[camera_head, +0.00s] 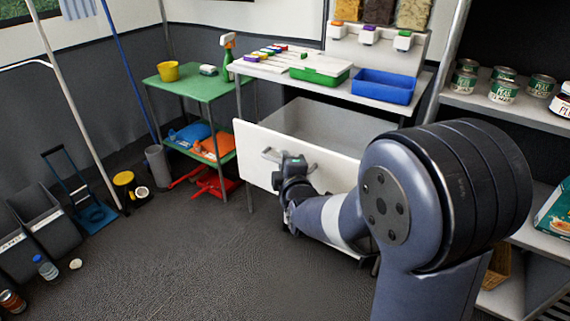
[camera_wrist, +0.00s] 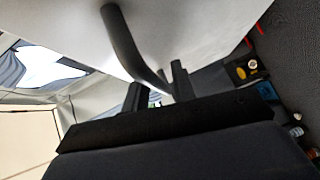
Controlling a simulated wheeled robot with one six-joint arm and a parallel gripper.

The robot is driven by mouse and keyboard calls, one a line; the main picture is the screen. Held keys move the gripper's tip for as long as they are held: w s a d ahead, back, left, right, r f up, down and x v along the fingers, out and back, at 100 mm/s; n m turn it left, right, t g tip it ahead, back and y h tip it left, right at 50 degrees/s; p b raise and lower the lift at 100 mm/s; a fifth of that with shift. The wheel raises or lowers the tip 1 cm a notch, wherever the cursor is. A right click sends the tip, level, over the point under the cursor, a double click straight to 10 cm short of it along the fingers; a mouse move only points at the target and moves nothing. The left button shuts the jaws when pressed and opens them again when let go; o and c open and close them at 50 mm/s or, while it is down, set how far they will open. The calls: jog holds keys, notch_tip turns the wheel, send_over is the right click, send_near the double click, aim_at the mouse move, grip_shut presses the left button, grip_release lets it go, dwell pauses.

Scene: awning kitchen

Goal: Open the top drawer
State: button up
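The top drawer (camera_head: 318,124) is pulled well out from under the white counter, and its empty grey inside shows from above. Its white front panel (camera_head: 250,142) faces me and shows close up in the wrist view (camera_wrist: 205,25). The drawer's bar handle (camera_head: 271,154) is partly hidden behind my gripper (camera_head: 292,163). In the wrist view the dark curved handle (camera_wrist: 134,48) reaches down between the two fingers of my gripper (camera_wrist: 158,88). The fingers stand apart, with a visible gap beside the bar. Whether one finger touches the bar cannot be told.
A green table (camera_head: 190,88) stands left of the counter, with orange and blue items on its lower shelf. The counter holds a green tray (camera_head: 320,76) and a blue bin (camera_head: 383,86). Shelves with cans (camera_head: 503,91) stand at the right.

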jog(key=shift+o, duration=0.6)
jog(key=p+v, duration=0.2)
jog(key=v, duration=0.8)
jog(key=shift+s, duration=0.4)
jog(key=b+x, duration=0.2)
jog(key=x, duration=0.8)
jog(key=shift+w+d, duration=0.1)
jog(key=shift+w, duration=0.45)
